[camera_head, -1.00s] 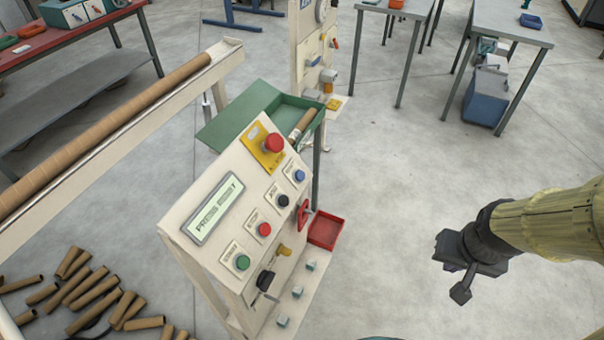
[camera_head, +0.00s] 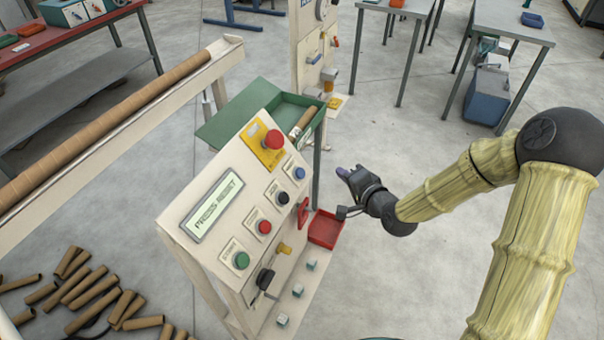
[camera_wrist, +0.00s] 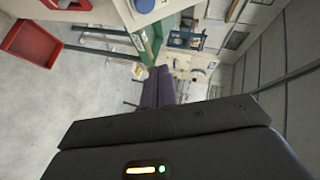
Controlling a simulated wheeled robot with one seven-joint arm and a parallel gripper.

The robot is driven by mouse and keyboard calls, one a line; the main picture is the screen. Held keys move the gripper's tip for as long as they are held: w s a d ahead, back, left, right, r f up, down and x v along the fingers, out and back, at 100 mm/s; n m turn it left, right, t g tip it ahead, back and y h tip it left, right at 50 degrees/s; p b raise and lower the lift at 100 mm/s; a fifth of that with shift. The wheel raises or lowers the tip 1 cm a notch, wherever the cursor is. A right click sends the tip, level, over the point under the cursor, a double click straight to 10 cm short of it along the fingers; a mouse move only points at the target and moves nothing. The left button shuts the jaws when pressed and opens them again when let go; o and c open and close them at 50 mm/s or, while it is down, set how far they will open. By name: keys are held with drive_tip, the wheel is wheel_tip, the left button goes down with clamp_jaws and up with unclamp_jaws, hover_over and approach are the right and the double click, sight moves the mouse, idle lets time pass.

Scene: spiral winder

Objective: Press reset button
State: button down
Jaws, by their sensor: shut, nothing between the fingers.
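The control panel (camera_head: 215,235) is cream and sloped, with a display (camera_head: 214,205) reading "PRESS RESET". Its buttons are green (camera_head: 241,260), red (camera_head: 264,227), black (camera_head: 283,198) and blue (camera_head: 299,173), plus a red mushroom button (camera_head: 274,140) on a yellow plate. Their small labels are too blurred to read, so I cannot tell which one is reset. The blue button also shows at the top edge of the wrist view (camera_wrist: 145,5). My gripper (camera_head: 343,172) is shut and empty, to the right of the blue button and apart from it. Its closed fingers show in the wrist view (camera_wrist: 158,93).
A red tray (camera_head: 326,229) sits low beside the panel, below my wrist. A red handle (camera_head: 303,212) sticks out of the panel. A green tray (camera_head: 240,112) stands behind the panel. Open floor lies to the right.

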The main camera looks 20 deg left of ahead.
sight(300, 173)
drive_tip(key=shift+w+a+r+m+t+y, duration=0.2)
drive_tip(key=shift+a+r+m+t+y, duration=0.4)
drive_tip(key=shift+a+r+m+y, duration=0.45)
drive_tip(key=shift+a+f, duration=0.15)
drive_tip(key=shift+f, duration=0.1)
drive_tip(key=a+f+b, duration=0.4)
drive_tip(key=a+f, duration=0.1)
drive_tip(key=a, duration=0.1)
drive_tip(key=shift+w+a+f+b, duration=0.25)
drive_tip(key=shift+a+f+b, duration=0.05)
drive_tip(key=shift+b, duration=0.1)
idle(1.2)
drive_tip(key=shift+a+f+b, duration=0.25)
drive_tip(key=shift+a+b, duration=0.05)
drive_tip(key=shift+a, duration=0.05)
